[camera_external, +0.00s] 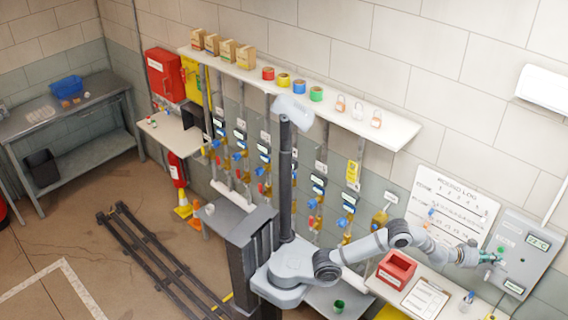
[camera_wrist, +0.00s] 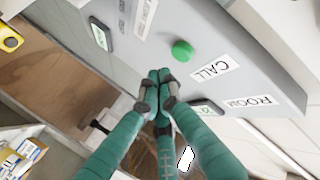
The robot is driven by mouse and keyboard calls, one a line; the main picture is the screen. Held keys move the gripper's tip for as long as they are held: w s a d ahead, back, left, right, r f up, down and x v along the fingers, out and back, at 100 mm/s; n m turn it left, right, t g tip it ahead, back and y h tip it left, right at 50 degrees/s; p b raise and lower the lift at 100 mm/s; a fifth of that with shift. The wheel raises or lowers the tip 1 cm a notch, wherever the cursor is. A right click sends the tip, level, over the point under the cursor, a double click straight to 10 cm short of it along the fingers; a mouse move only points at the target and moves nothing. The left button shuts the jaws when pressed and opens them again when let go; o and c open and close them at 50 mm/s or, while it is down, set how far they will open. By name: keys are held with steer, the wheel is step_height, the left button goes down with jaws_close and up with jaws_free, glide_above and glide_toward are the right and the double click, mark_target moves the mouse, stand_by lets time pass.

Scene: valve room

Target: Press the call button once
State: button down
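The call button is a round green knob (camera_wrist: 182,52) on a grey wall box, beside a white CALL label (camera_wrist: 212,68) in the wrist view. The grey box (camera_external: 526,262) shows at the far right of the external view. My gripper (camera_wrist: 158,78) has teal fingers with their tips together and nothing visible between them. In the wrist view the tips are just below and left of the button, with a small gap in the picture. My gripper also shows in front of the box in the external view (camera_external: 490,257), where it partly hides the button area.
Below my arm in the external view, a shelf holds a red bin (camera_external: 396,268) and a clipboard (camera_external: 425,298).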

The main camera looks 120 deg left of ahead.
steer(key=shift+a+b, duration=0.15)
steer(key=shift+b, duration=0.15)
steer(key=shift+a, duration=0.3)
steer(key=shift+w+a+b, duration=0.15)
steer(key=shift+a+b, duration=0.4)
steer(key=shift+a, duration=0.15)
stand_by(0.8)
steer(key=shift+d, duration=0.15)
stand_by(0.4)
steer(key=shift+s+d+b, duration=0.2)
steer(key=shift+d+b, duration=0.8)
steer(key=shift+b, duration=0.25)
